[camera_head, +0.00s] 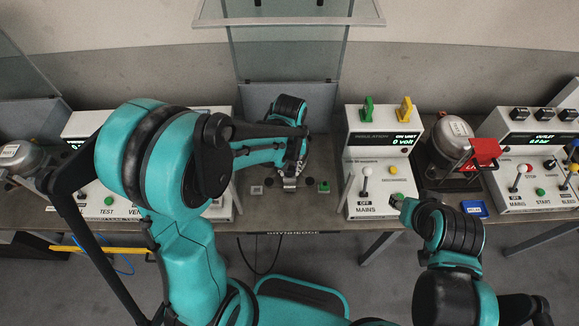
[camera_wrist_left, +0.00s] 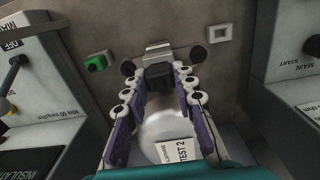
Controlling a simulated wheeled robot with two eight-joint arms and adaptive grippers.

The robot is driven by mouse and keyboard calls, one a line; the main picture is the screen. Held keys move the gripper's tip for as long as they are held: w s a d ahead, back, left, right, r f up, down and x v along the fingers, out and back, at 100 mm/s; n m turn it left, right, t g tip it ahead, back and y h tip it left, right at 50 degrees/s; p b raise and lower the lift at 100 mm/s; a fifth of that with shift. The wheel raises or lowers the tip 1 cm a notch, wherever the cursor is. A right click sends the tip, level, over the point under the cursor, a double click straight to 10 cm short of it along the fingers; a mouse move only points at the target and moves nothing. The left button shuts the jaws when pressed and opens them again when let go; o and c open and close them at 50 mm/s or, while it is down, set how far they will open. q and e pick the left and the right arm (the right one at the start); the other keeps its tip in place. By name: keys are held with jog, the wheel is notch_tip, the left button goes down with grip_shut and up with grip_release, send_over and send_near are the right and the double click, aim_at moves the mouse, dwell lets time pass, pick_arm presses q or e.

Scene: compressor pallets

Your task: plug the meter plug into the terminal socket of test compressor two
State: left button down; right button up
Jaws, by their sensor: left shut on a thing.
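My left gripper (camera_head: 291,168) is over the bench bay in the middle, pointing down, in the head view. In the left wrist view its purple-padded fingers (camera_wrist_left: 161,76) are closed on a black block, which I take to be the meter plug (camera_wrist_left: 160,79). A silver metal piece (camera_wrist_left: 158,52) lies just beyond the fingertips. Test compressor two (camera_wrist_left: 165,128), a pale rounded body with a "TEST 2" label, shows between the fingers. My arm hides it in the head view. The terminal socket cannot be made out, nor whether the plug touches it. My right gripper (camera_head: 399,201) is at the lower right; its jaws are unclear.
The insulation meter (camera_head: 375,152) stands right of the bay, with a green plug (camera_head: 367,110) and a yellow plug (camera_head: 404,110) on top. Another compressor (camera_head: 452,142) with a red box stands farther right. A blue tray (camera_head: 475,209) lies near the bench edge. A green button (camera_wrist_left: 95,63) is beside the fingertips.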

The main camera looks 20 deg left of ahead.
pick_arm(q)
jog(key=shift+f+b, duration=0.3)
jog(key=shift+f, duration=0.05)
jog(key=c, duration=1.2)
grip_release()
jog(key=shift+o, duration=0.2)
notch_tip(320, 180, up, 12)
jog(key=s+a+f+m+t+b, duration=0.2)
jog(key=s+a+m+t+b, duration=0.1)
jog(key=s+t, duration=0.4)
jog(key=shift+s+a+f+b, duration=0.2)
jog(key=shift+s+a+b, duration=0.45)
jog(key=shift+s, duration=1)
